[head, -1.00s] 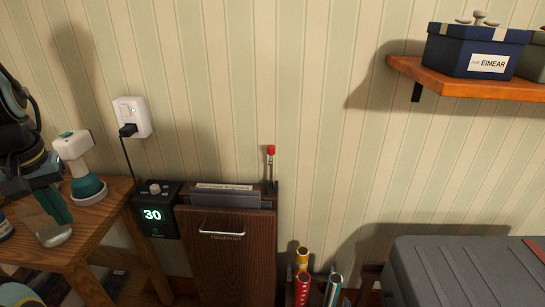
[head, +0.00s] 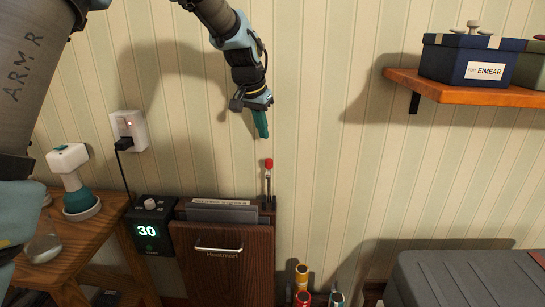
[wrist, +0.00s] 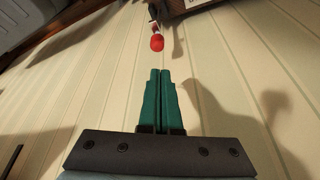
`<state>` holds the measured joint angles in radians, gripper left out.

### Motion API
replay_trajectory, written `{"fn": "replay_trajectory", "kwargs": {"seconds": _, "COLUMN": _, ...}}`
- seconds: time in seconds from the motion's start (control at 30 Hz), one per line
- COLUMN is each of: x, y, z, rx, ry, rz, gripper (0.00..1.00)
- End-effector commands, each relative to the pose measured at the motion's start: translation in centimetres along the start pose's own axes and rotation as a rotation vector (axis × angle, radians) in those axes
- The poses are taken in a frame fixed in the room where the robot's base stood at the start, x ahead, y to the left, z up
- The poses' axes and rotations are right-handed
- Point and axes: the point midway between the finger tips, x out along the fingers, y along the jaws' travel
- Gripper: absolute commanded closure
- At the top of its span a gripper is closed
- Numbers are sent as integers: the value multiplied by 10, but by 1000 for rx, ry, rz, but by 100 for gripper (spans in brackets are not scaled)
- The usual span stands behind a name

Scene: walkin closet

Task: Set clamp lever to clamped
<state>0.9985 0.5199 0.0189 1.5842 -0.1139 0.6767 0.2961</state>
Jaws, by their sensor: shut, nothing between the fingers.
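The clamp lever (head: 268,164) has a red tip on a thin metal stem. It stands upright at the top right corner of the dark wooden trouser press (head: 232,264). In the wrist view its red knob (wrist: 157,42) is just beyond my fingertips, with a clear gap. My gripper (head: 263,136) points down above the lever, its green fingers together and empty. The closed fingers also show in the wrist view (wrist: 159,74). The lever's base is small and hard to make out.
A black control box (head: 152,229) reading 30 is left of the press. A wooden table (head: 95,238) with a white and teal device (head: 75,182) stands further left. A shelf (head: 470,88) with gift boxes is upper right. A grey case (head: 465,278) and rolls (head: 302,278) are lower right.

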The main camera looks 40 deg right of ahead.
Motion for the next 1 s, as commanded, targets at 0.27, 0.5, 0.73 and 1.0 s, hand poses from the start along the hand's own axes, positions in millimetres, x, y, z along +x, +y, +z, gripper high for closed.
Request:
{"fn": "replay_trajectory", "kwargs": {"seconds": 0.27, "x": 2, "y": 8, "z": -6, "rx": 18, "ry": 5, "rz": 6, "gripper": 100}}
{"fn": "replay_trajectory", "kwargs": {"seconds": 0.5, "x": 6, "y": 8, "z": -6, "rx": 16, "ry": 2, "rz": 6, "gripper": 100}}
{"fn": "replay_trajectory", "kwargs": {"seconds": 0.73, "x": 39, "y": 8, "z": -6, "rx": 17, "ry": -1, "rz": 6, "gripper": 100}}
{"fn": "replay_trajectory", "kwargs": {"seconds": 1.0, "x": 83, "y": 8, "z": -7, "rx": 16, "ry": 1, "rz": 6, "gripper": 100}}
